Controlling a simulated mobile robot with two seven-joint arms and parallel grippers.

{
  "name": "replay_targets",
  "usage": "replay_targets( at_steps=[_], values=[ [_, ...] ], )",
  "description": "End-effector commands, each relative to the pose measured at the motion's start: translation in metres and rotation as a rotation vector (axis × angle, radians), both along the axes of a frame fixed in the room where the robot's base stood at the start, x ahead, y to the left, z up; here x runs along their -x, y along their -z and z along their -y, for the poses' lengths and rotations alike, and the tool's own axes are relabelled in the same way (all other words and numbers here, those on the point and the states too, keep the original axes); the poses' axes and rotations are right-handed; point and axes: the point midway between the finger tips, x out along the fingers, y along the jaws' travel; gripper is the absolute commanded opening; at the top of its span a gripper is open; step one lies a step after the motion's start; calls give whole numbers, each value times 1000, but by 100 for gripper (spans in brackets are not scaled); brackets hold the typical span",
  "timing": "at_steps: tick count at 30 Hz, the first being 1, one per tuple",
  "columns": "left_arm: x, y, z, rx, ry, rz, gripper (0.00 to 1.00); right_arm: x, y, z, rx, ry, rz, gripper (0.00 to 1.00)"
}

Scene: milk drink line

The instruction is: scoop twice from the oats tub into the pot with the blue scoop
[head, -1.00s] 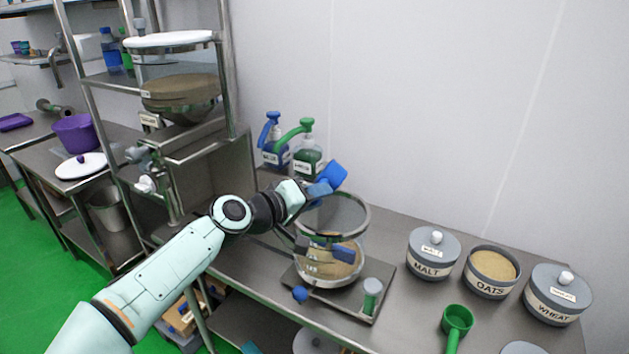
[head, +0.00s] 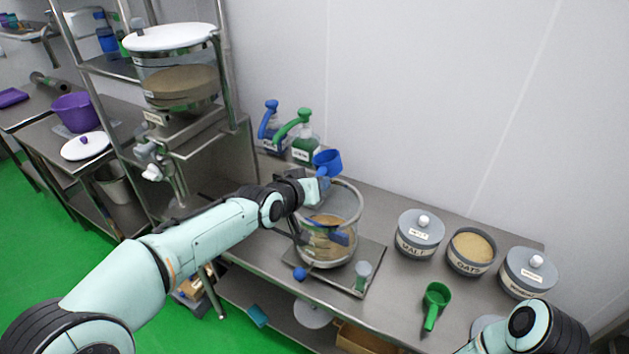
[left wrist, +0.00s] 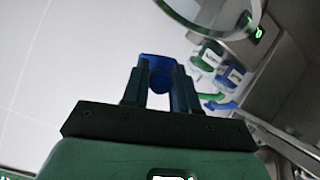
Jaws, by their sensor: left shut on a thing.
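My left gripper (head: 315,186) is shut on the blue scoop (head: 328,160), beside and just above the far left rim of the glass pot. The scoop's cup shows beyond my fingers in the left wrist view (left wrist: 157,68); what it holds is hidden. The clear pot (head: 350,192) stands on a metal tray and has tan material inside, low down. The grey oats tub (head: 470,265) is open, with tan oats in it, right of the pot. My right arm shows at the bottom right in the head view; its gripper is out of the picture.
A lidded malt tub (head: 419,239) and a lidded wheat tub (head: 525,279) flank the oats. A green scoop (head: 434,302) lies in front of them.

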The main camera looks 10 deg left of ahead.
Motion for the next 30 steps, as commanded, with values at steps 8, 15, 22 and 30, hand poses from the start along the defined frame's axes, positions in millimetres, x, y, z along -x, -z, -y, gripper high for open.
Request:
replay_targets(
  at_steps=[8,15,22,30],
  values=[
    [4,1,4,-112,6,21,0,25,23,0,0,0,-29,43],
    [4,-6,5,-262,2,53,0,49,52,0,0,1,-58,43],
    [3,-15,3,-350,0,71,0,54,59,0,0,1,-64,43],
    [3,-17,3,-354,0,73,0,53,58,0,0,0,-62,43]
  ],
)
